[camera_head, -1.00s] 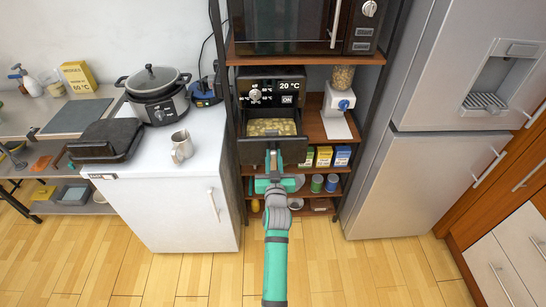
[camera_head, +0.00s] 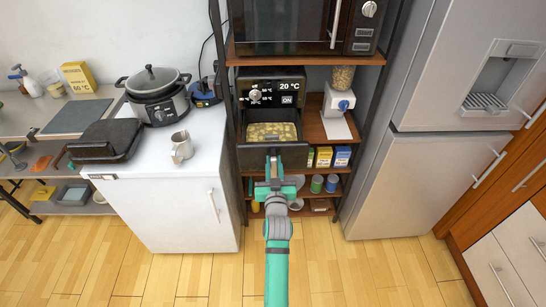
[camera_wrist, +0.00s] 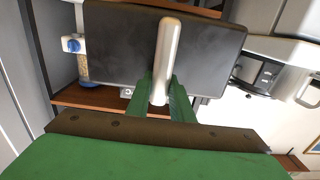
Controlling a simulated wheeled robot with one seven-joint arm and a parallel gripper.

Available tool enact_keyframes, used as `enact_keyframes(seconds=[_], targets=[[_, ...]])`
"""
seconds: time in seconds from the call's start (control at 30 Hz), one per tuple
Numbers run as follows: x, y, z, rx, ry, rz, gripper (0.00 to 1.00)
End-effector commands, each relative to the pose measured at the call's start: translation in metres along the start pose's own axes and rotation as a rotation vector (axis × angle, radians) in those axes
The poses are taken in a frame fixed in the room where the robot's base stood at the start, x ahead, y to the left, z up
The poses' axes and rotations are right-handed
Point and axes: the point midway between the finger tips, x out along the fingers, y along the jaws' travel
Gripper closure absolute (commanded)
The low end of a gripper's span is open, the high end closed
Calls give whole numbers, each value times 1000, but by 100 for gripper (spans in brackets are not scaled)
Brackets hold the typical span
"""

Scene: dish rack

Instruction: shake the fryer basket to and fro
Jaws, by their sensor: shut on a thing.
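The fryer basket (camera_head: 290,158) is a dark drawer with yellowish food pieces (camera_head: 271,131) in it. It is pulled partly out of the air fryer (camera_head: 259,88), which has a dial and a display reading 20 °C. My gripper (camera_head: 273,172) is at the front of the basket, shut on its handle. In the wrist view the basket's dark front (camera_wrist: 215,45) fills the upper middle. Its pale grey handle (camera_wrist: 168,45) runs down between my green fingers (camera_wrist: 160,98). The far end of the basket is hidden inside the fryer.
The fryer stands on a shelf rack under a microwave (camera_head: 290,25). A dispenser (camera_head: 338,100) stands right of it, with small boxes (camera_head: 324,157) and cans below. A white cabinet (camera_head: 185,210) with a cup (camera_head: 181,147) is left, a steel fridge (camera_head: 420,180) right. The floor in front is clear.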

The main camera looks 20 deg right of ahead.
Motion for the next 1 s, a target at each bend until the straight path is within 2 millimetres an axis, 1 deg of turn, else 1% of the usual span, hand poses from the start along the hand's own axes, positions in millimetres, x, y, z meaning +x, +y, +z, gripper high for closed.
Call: enact_keyframes(seconds=[0.03,0.2,0.3,0.4,0.47,0.8,0.9,1.0], targets=[[8,-1,-1,2,0,-1,100],[30,-1,0,2,-1,-1,100],[38,-1,0,1,0,-2,100],[39,-2,1,0,-1,-3,100],[35,-2,1,0,-1,-3,100],[-8,-2,1,-1,-2,-3,100],[-16,-2,1,1,-2,-3,100],[-19,-2,0,1,-1,-3,100]])
